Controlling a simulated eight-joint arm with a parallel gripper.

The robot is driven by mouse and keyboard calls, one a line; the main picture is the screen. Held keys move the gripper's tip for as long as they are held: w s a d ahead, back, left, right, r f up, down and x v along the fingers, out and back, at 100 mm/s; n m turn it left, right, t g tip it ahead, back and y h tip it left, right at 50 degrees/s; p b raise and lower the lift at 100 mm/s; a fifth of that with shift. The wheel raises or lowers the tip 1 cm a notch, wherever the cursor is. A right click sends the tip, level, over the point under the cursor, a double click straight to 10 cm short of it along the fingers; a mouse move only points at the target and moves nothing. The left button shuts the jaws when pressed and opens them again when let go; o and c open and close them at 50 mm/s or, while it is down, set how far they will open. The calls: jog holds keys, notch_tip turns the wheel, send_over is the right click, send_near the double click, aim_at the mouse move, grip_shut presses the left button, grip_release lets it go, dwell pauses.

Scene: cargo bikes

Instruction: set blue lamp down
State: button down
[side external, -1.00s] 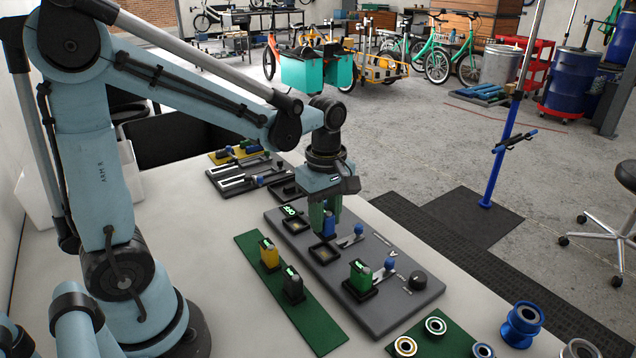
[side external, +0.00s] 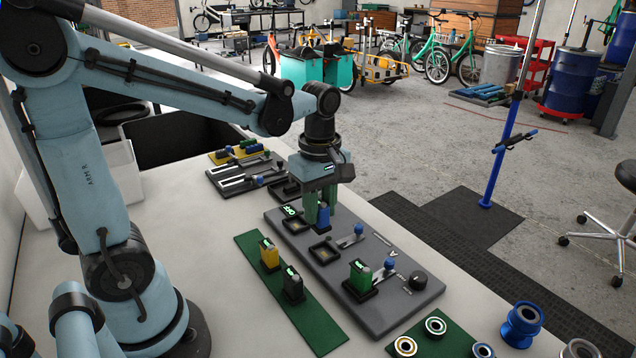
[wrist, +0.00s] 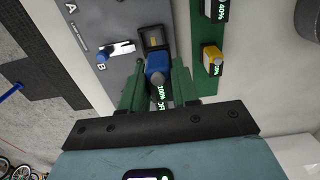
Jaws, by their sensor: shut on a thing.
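The blue lamp (side external: 323,216) is in my gripper (side external: 318,208), which is shut around its sides above the grey board (side external: 384,303). In the wrist view the blue lamp (wrist: 157,70) sits between the green fingers of my gripper (wrist: 160,66), with a lit 100% readout on its side. A square dark-rimmed socket (wrist: 155,40) lies just beyond the lamp there and looks empty. In the side view two empty square sockets show: one (side external: 325,252) in front of the lamp and one (side external: 294,225) to its left. The lamp's underside is hidden.
A green-and-black lamp (side external: 360,277) stands in a socket on the board, near blue-knobbed levers (side external: 359,229) and a black knob (side external: 418,280). A yellow lamp (side external: 269,254) and a black one (side external: 293,285) stand on a green strip (side external: 318,329) to the left.

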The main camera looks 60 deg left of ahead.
jog(key=s+r, duration=0.1)
jog(key=s, duration=0.8)
jog(key=shift+w+f, duration=0.1)
jog(key=shift+f, duration=4.8)
jog(key=shift+f, duration=0.1)
jog(key=c, duration=0.8)
grip_release()
jog(key=shift+c, duration=0.2)
